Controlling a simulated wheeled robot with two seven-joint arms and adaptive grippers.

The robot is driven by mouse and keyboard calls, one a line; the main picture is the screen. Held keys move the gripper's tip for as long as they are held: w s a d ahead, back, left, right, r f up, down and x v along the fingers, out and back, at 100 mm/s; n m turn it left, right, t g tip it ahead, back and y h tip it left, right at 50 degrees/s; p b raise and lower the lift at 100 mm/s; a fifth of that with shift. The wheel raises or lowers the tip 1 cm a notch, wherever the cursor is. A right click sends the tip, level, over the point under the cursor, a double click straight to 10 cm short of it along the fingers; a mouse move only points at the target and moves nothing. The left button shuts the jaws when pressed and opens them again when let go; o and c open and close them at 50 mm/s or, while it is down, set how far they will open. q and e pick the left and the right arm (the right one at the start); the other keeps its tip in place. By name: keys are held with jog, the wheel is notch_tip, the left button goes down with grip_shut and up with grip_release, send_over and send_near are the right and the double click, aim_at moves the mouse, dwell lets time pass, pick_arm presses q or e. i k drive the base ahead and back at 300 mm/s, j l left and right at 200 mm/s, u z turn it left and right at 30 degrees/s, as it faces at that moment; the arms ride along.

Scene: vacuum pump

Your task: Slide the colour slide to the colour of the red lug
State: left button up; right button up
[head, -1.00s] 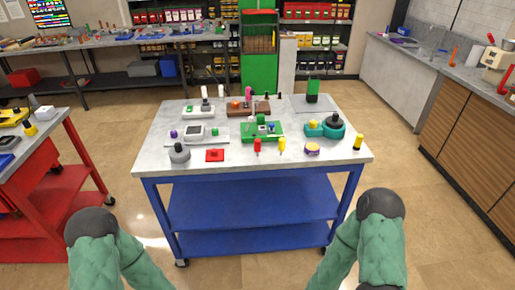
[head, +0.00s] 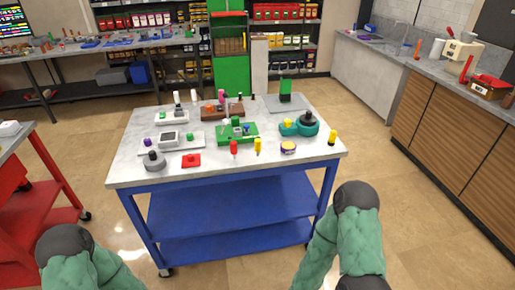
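The vacuum pump parts stand on the grey top of a blue work table (head: 125,172). A green board (head: 228,139) with small fittings lies near the middle. A red-topped upright piece (head: 234,148) and a yellow one (head: 258,146) stand at its front edge. A flat red block (head: 190,160) lies front left. A brown block (head: 212,115) with a red knob is behind the board. Which piece is the colour slide or the red lug is too small to tell. My two green-sleeved arms show at the bottom, well short of the table; neither gripper shows.
A teal fixture with a dark knob (head: 308,120) and a yellow-topped piece (head: 332,137) stand on the right of the table. A grey round part (head: 154,160) stands front left. A red cabinet (head: 40,200) is at left, wooden cupboards (head: 440,120) at right. Open floor surrounds the table.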

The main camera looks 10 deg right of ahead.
aim_at(246, 127)
jog(key=i+l+u, duration=0.25)
jog(key=i+l, duration=0.25)
jog(key=i+l+u, duration=0.3)
jog(key=i+l, duration=0.2)
jog(key=l, duration=0.15)
